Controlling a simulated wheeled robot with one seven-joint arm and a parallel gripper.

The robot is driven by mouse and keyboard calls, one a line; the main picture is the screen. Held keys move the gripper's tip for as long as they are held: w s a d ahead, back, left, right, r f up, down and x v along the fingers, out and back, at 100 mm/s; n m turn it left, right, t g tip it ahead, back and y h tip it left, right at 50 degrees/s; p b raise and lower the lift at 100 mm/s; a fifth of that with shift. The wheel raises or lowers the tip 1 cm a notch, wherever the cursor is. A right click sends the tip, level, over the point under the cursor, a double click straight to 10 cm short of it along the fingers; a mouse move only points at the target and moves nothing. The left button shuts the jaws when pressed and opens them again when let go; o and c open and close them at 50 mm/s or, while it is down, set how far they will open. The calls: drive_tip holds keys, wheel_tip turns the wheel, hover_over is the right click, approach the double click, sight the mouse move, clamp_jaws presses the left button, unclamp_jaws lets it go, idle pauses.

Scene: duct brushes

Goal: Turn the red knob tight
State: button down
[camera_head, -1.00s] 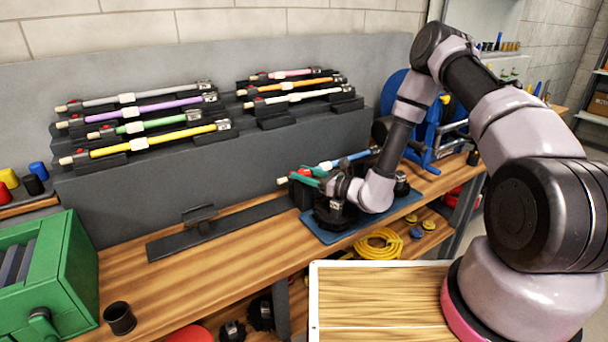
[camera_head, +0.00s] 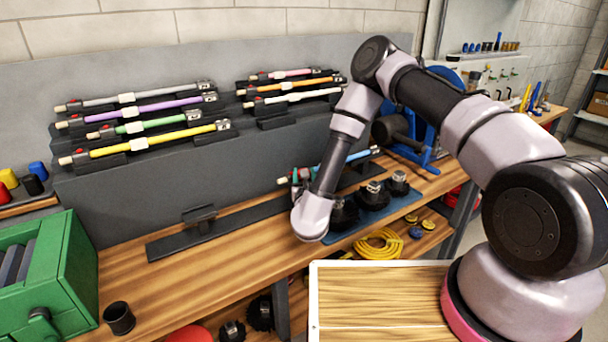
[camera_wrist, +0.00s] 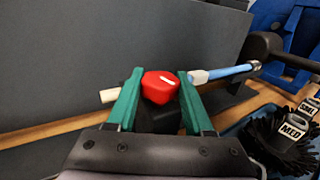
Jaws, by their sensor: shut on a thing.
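The red knob (camera_wrist: 160,87) with a white mark on its top shows in the wrist view, on a dark block. My gripper (camera_wrist: 157,90) has its two teal fingers on either side of the knob, shut on it. A blue rod (camera_wrist: 231,72) with a pale collar runs out to the right of the knob, and a pale rod end shows on the left.
Black brushes with labelled tops stand on a blue mat (camera_head: 384,212) to the right; one brush (camera_wrist: 291,128) reads MED. Rods rest on racks on the grey panel (camera_head: 130,200). A green box (camera_head: 70,265) and a dark cup (camera_head: 119,318) are at the left.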

drive_tip(key=shift+m+h, duration=1.5)
drive_tip(key=shift+h, duration=1.2)
drive_tip(key=shift+c, duration=1.5)
unclamp_jaws()
